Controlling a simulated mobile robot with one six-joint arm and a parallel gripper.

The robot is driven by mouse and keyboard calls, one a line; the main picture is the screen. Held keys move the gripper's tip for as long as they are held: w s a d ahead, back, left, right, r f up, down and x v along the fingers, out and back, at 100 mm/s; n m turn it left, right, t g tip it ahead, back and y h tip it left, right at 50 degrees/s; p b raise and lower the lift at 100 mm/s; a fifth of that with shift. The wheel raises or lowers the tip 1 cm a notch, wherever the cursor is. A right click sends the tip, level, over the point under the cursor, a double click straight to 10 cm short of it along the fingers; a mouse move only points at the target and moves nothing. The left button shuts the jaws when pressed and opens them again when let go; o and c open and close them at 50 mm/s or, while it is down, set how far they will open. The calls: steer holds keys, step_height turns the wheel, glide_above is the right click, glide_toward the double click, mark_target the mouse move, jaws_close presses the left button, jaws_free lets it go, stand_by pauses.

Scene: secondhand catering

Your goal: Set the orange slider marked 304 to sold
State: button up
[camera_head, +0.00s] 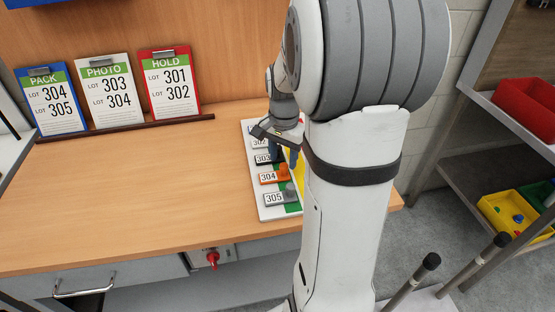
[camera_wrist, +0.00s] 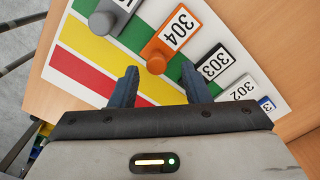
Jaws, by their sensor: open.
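The white slider board (camera_head: 267,213) lies on the wooden bench, with green, yellow and red bands seen in the wrist view (camera_wrist: 75,87). The orange slider marked 304 (camera_head: 269,178) has its round knob (camera_wrist: 156,64) over the green band. My gripper (camera_head: 284,158) is open above the board. In the wrist view its two fingers (camera_wrist: 159,82) point at the orange knob, which shows in line with the gap between them. I cannot tell whether they touch it. No word for sold is readable on the bands. My arm hides the board's right part in the head view.
Grey slider 305 (camera_head: 274,198) and dark slider 303 (camera_wrist: 214,62) flank 304 closely; slider 302 (camera_wrist: 243,88) lies beyond. Three clipboards, PACK (camera_head: 52,100), PHOTO (camera_head: 108,92) and HOLD (camera_head: 169,84), stand at the back. The bench (camera_head: 130,190) left of the board is clear.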

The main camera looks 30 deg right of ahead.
steer(key=shift+f, duration=0.7)
steer(key=shift+r, duration=0.1)
jaws_close()
